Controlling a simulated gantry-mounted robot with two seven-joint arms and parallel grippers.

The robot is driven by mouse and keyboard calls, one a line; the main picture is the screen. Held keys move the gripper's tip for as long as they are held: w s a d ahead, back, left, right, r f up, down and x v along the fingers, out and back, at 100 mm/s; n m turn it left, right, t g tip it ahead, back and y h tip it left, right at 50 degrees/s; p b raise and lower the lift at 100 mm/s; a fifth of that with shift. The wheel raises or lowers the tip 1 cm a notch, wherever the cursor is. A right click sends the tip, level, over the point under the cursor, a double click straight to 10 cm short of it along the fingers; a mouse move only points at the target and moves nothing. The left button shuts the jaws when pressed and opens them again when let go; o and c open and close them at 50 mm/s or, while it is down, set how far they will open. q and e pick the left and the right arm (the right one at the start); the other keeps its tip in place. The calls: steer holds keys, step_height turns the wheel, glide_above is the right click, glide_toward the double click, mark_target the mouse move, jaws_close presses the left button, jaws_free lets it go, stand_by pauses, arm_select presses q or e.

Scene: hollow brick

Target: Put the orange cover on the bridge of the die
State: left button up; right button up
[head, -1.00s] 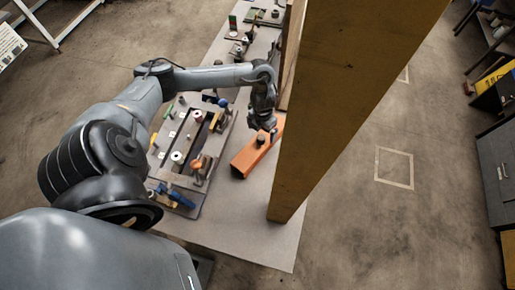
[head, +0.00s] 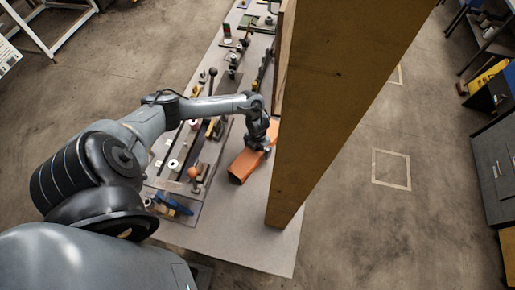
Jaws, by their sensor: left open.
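The orange cover (head: 241,168) is a long orange block-like piece lying on the grey table beside the wooden post. Its far end is partly hidden by my arm and the post. My left gripper (head: 266,150) is over the cover, close to its upper surface; the fingers are small and I cannot tell whether they touch it. The die (head: 187,185) is a flat grey plate assembly to the left of the cover, carrying several small parts and partly hidden by my left arm. I cannot make out its bridge clearly. My right gripper is not in view.
A thick wooden post (head: 335,95) stands close to the right of the cover and hides part of the table. Small fixtures stand on the far table (head: 222,62). The table's near end (head: 260,245) is bare. A cabinet (head: 495,165) is at the far right.

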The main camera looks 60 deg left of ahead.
arm_select(q)
steer(key=shift+f, duration=0.3)
steer(key=shift+c, duration=0.2)
steer(key=c, duration=1.1)
steer(key=shift+o, duration=0.2)
steer(key=shift+r, duration=0.15)
